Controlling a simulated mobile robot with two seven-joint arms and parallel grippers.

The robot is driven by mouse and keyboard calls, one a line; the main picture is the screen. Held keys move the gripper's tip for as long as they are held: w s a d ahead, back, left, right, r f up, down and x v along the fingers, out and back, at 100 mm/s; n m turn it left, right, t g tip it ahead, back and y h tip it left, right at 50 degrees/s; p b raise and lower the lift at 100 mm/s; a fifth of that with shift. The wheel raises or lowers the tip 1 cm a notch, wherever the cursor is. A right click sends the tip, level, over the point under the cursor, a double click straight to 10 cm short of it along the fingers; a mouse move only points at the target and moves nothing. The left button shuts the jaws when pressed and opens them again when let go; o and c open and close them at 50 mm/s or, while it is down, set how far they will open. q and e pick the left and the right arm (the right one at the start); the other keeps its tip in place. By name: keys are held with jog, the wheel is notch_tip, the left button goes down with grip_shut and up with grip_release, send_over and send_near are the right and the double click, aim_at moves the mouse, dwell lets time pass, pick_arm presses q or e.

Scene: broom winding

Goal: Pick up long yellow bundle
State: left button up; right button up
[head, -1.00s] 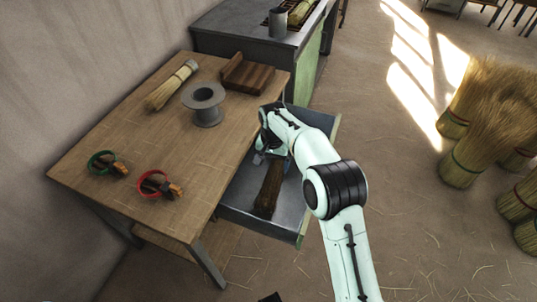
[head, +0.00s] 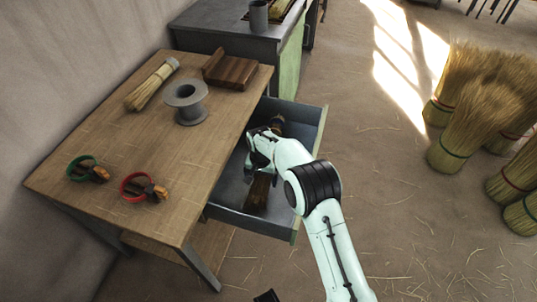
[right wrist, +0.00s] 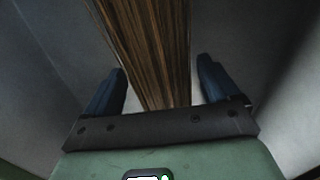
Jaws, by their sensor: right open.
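A long brown fibre bundle (head: 258,192) lies in the open drawer, partly hidden under my right gripper (head: 254,148). A dark end shows beyond the gripper. In the right wrist view the bundle (right wrist: 150,45) runs between the two blue fingers of the right gripper (right wrist: 163,82), which is open with gaps at both sides. A shorter pale yellow bundle (head: 152,85) with a light band lies on the wooden table, away from the gripper. My left gripper does not show.
The drawer's wall (head: 252,223) surrounds the gripper. The wooden table (head: 150,150) carries a grey spool (head: 186,101), a brown wooden block (head: 230,71), and tools with green (head: 88,168) and red (head: 143,187) rings. Several standing straw bundles (head: 470,110) are at right.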

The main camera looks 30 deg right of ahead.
jog(key=shift+f, duration=0.7)
jog(key=c, duration=1.1)
jog(key=shift+r, duration=0.1)
